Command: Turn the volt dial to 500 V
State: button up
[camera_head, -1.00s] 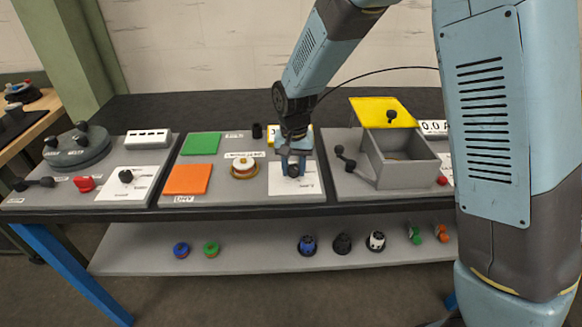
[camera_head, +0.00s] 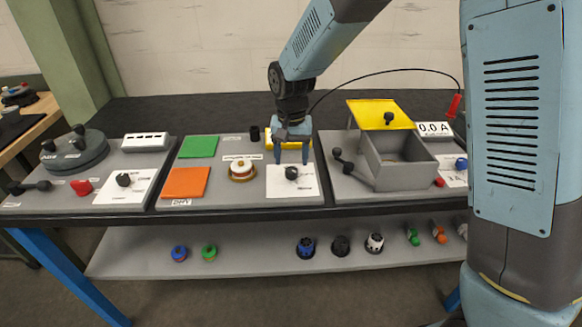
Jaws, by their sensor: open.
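A black dial knob (camera_head: 291,172) sits on a white card (camera_head: 305,188) on the middle panel. My gripper (camera_head: 291,158) points down over it with its two blue fingers open. The fingertips show just above and behind the knob in the picture, and nothing is between them. The knob seems free of the fingers. A second black knob (camera_head: 124,180) sits on another white card on the left panel. The lettering is too small to read, so I cannot tell which knob is the volt dial or what value either points to.
A grey box (camera_head: 398,172) with a raised yellow lid (camera_head: 378,114) stands right of my gripper. Left of it are a round brass-and-white part (camera_head: 241,169), green (camera_head: 199,146) and orange (camera_head: 186,182) plates. A lower shelf (camera_head: 260,258) holds several small parts.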

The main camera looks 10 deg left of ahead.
aim_at(291, 171)
notch_tip(291, 171, up, 9)
dwell(0.3)
jog(key=shift+f, duration=0.1)
jog(key=shift+c, duration=0.2)
